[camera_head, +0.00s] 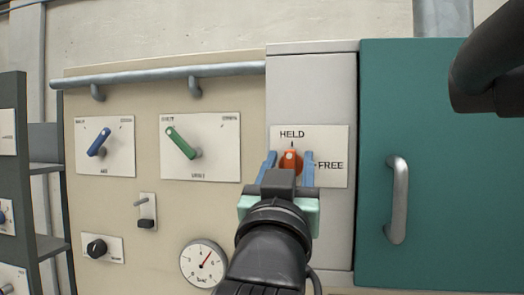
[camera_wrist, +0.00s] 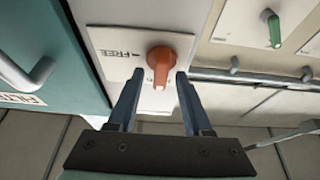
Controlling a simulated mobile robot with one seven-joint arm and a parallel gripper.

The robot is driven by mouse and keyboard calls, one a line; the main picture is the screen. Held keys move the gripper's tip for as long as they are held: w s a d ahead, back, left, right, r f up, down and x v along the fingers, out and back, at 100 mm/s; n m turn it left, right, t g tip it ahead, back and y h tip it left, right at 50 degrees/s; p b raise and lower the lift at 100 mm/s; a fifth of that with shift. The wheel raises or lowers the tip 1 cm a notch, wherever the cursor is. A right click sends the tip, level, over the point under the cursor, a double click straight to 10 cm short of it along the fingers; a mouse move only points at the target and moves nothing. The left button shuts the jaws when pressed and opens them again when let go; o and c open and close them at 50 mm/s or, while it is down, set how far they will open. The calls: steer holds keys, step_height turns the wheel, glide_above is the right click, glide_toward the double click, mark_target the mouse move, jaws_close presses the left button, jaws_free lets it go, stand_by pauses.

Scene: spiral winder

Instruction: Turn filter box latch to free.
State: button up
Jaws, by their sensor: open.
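The filter box latch is an orange knob (camera_head: 291,162) on a white plate (camera_head: 335,142) marked HELD at the top and FREE at the right. In the head view its pointer end is up, at the HELD mark. My gripper (camera_head: 290,158) is open, with its blue fingers on either side of the knob. In the wrist view the orange knob (camera_wrist: 161,65) shows just ahead of and between the fingertips of my gripper (camera_wrist: 160,72). I see gaps beside the knob, and I cannot tell whether either finger touches it. My wrist hides the area below the plate.
A teal door (camera_head: 445,180) with a metal handle (camera_head: 397,200) stands right of the latch. On the panel to the left are a green lever (camera_head: 181,143), a blue lever (camera_head: 99,142), a gauge (camera_head: 204,263) and a black knob (camera_head: 96,248). A pipe rail (camera_head: 160,74) runs above them.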

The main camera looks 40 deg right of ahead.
jaws_close()
stand_by(0.3)
steer(key=shift+b, duration=0.35)
steer(key=m+g+b, duration=0.1)
steer(key=m+b, duration=0.1)
steer(key=m+g+h+b, duration=0.1)
steer(key=m, duration=0.2)
steer(key=shift+f+b, duration=0.2)
steer(key=shift+b, duration=0.2)
steer(key=m+g+b, duration=0.1)
steer(key=m, duration=0.2)
steer(key=m+g+h+b, duration=0.1)
steer(key=m+g+b, duration=0.1)
steer(key=m, duration=0.1)
steer(key=shift+d+r+m, duration=0.1)
steer(key=shift+m, duration=0.2)
steer(key=m+g, duration=0.1)
steer(key=m, duration=0.1)
steer(key=m+g, duration=0.1)
steer(key=m, duration=0.2)
steer(key=shift+s+g, duration=0.15)
steer(key=shift+g, duration=0.15)
steer(key=m+y, duration=0.1)
steer(key=m, duration=0.2)
steer(key=m+g+y+p, duration=0.1)
steer(key=m, duration=0.1)
steer(key=shift+d+m, duration=0.1)
steer(key=shift+m, duration=0.3)
steer(key=shift+f, duration=0.2)
